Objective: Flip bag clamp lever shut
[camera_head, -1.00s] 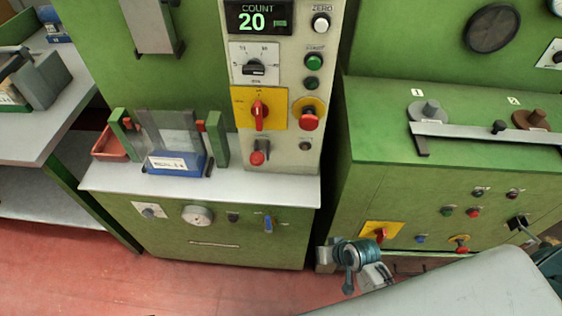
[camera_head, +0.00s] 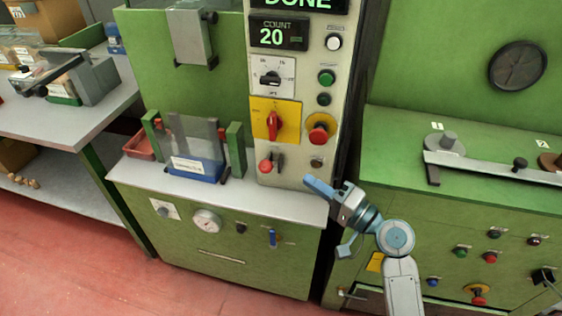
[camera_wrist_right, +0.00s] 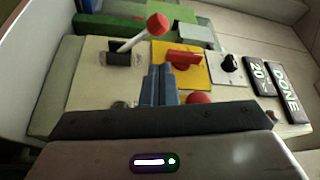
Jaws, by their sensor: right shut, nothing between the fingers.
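The lever with a red ball knob (camera_head: 265,166) stands out from the lower part of the pale control panel, beside a dark slot. In the right wrist view its red knob (camera_wrist_right: 157,25) tops a pale shaft rising from the dark slot plate (camera_wrist_right: 118,52). I cannot read a label naming it as the bag clamp lever. My right gripper (camera_head: 309,181) is shut and empty, to the right of and a little below the lever, apart from it. Its blue-grey fingers also show in the right wrist view (camera_wrist_right: 158,72). My left gripper is not in view.
A yellow plate with a red rotary switch (camera_head: 273,124) and a red mushroom button (camera_head: 319,130) sit above. A blue-based bag holder (camera_head: 196,164) stands left on the grey ledge (camera_head: 290,203). The display (camera_head: 279,34) reads COUNT 20, with DONE above.

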